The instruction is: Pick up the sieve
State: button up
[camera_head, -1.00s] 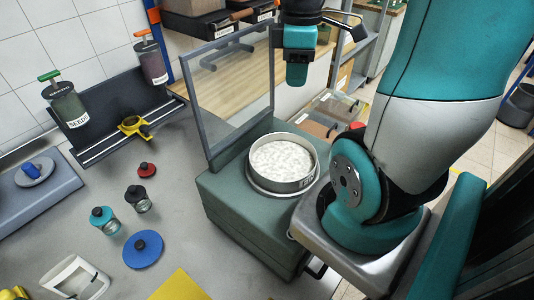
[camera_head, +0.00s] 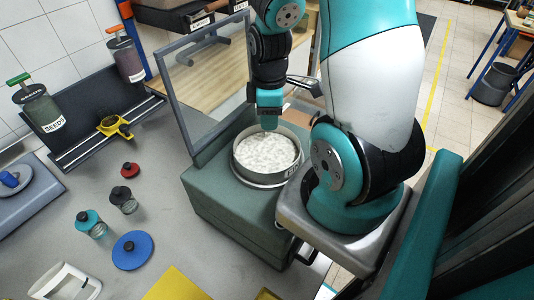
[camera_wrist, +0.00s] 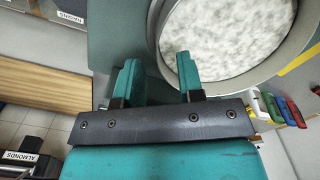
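The sieve (camera_head: 267,154) is a round metal ring with white material inside. It sits on top of the green-grey box-shaped machine (camera_head: 235,212), behind which stands a grey frame. My gripper (camera_head: 269,125) is above the sieve's far rim in the head view. Whether a fingertip touches the rim cannot be told.
A grey upright frame (camera_head: 178,100) stands close behind the machine. Small jars (camera_head: 122,200), a blue disc (camera_head: 131,250) and a yellow object (camera_head: 176,286) lie on the grey bench to the left.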

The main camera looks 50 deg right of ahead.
jog(key=shift+w+a+f, duration=0.1)
jog(key=shift+w+f, duration=0.05)
jog(key=shift+f, duration=1.6)
grip_shut()
jog(key=shift+r, duration=0.15)
notch_tip(320, 180, up, 28)
